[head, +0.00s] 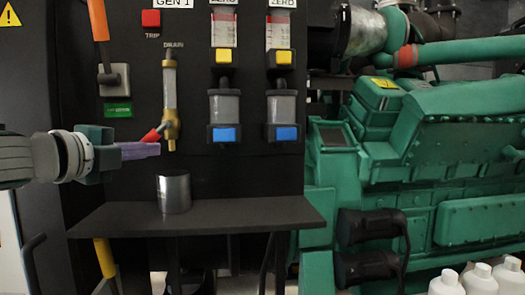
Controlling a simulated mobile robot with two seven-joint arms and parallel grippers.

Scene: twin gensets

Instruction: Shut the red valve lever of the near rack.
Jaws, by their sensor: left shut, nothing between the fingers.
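The red valve lever (152,134) sticks out to the lower left from a brass drain valve (171,127) on the dark rack, under the DRAIN label. My left gripper (155,150) comes in from the left. Its purple fingers are shut and empty. The fingertips are just below the lever in the picture, left of the brass valve's lower end; I cannot tell whether they touch the lever. The lever's outer end is close to or partly behind the gripper. My right gripper is not in view.
A metal cup (174,194) stands on the dark shelf (245,213) below the valve. Two gauges with blue catches (225,134) are to the right. An orange lever (98,22) is at upper left. A green genset (430,130) and white bottles (480,280) stand at right.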

